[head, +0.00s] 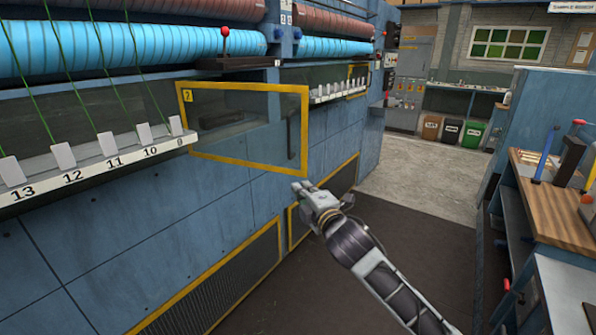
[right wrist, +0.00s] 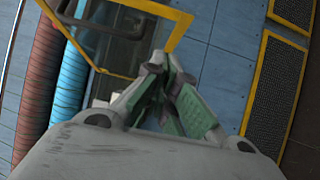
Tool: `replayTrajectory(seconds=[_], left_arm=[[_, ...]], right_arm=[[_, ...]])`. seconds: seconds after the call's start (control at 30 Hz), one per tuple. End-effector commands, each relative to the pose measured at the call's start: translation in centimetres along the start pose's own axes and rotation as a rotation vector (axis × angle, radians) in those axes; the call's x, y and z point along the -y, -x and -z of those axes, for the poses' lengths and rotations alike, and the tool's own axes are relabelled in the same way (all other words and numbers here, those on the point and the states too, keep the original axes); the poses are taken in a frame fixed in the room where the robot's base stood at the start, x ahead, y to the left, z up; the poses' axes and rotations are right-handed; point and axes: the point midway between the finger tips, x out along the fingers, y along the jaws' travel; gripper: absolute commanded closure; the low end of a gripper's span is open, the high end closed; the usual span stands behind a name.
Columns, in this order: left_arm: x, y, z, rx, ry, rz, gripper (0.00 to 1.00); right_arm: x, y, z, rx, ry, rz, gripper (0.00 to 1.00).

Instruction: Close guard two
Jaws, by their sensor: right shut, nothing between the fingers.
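Guard two (head: 307,130) is a clear panel in a yellow frame with a "2" label at its upper left, on the blue machine. Its right edge looks taller than its left, so it appears to stand out at an angle from the machine face. A dark upright handle (head: 291,135) shows near its right edge. My right gripper (head: 297,187) is shut and empty just below the guard's lower right corner. In the right wrist view its fingers (right wrist: 163,62) are together, with the guard's yellow frame (right wrist: 178,32) beyond them; I cannot tell whether they touch. My left gripper is out of view.
A numbered white rail (head: 100,168) with several tags and green yarns runs left of the guard. Yellow-edged mesh panels (head: 235,285) lie low on the machine. A wood-topped bench (head: 555,205) stands at the right. The aisle floor (head: 430,185) between is clear.

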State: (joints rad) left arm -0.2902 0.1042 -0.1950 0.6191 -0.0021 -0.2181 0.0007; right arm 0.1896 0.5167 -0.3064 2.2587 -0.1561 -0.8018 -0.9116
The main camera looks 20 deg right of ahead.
Motion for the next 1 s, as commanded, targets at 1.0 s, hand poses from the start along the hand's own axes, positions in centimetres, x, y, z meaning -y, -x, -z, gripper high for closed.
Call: replayTrajectory(seconds=[1.0], left_arm=[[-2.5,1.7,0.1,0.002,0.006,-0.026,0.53]], right_arm=[[-0.1,-9.2,-2.0,0.002,0.001,0.001,1.00]])
